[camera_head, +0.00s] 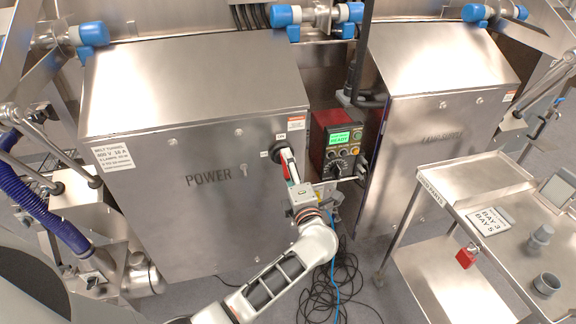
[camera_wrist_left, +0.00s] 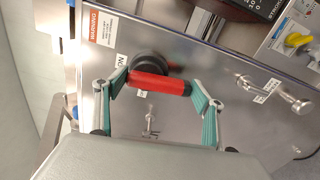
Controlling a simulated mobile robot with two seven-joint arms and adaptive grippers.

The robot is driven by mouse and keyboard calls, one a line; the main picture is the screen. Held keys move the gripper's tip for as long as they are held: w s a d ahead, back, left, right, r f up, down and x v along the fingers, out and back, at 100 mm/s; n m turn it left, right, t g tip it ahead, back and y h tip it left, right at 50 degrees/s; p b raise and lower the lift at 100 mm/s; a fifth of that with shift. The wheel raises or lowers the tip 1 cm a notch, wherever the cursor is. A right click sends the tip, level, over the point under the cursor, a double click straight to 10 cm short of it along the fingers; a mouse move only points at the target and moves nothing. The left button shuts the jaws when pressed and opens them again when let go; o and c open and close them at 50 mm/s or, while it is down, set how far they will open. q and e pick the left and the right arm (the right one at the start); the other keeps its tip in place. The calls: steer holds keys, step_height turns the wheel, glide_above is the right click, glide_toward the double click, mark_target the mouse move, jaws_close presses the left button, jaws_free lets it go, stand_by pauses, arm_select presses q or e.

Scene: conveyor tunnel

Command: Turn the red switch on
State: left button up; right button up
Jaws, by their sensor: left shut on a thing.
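The red switch has a red bar handle (camera_wrist_left: 160,83) on a round black base (camera_wrist_left: 150,62), fixed to the metal panel marked POWER. In the head view the black base (camera_head: 278,150) shows, and the handle is mostly hidden by my gripper. An ON label (camera_wrist_left: 122,60) is beside the base; a second small label under the handle is partly covered. My left gripper (camera_head: 290,166) is at the switch. In the wrist view its green-padded fingers (camera_wrist_left: 158,83) are shut on the red handle, one at each end. My right gripper is in no view.
A red control box (camera_head: 338,140) with a lit green screen stands just right of the switch. A second metal cabinet (camera_head: 430,135) is beyond it. A steel cart (camera_head: 480,190) with a red padlock (camera_head: 466,257) stands at right. Black cables (camera_head: 335,285) lie on the floor below.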

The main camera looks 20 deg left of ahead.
arm_select(q)
steer(key=shift+a+m+p, duration=0.15)
steer(key=shift+m+p, duration=0.45)
steer(key=shift+p, duration=0.05)
steer(key=o, duration=1.6)
steer(key=shift+f, duration=0.1)
steer(key=shift+s, duration=0.1)
steer(key=shift+v, duration=4.1)
steer(key=shift+d, duration=0.25)
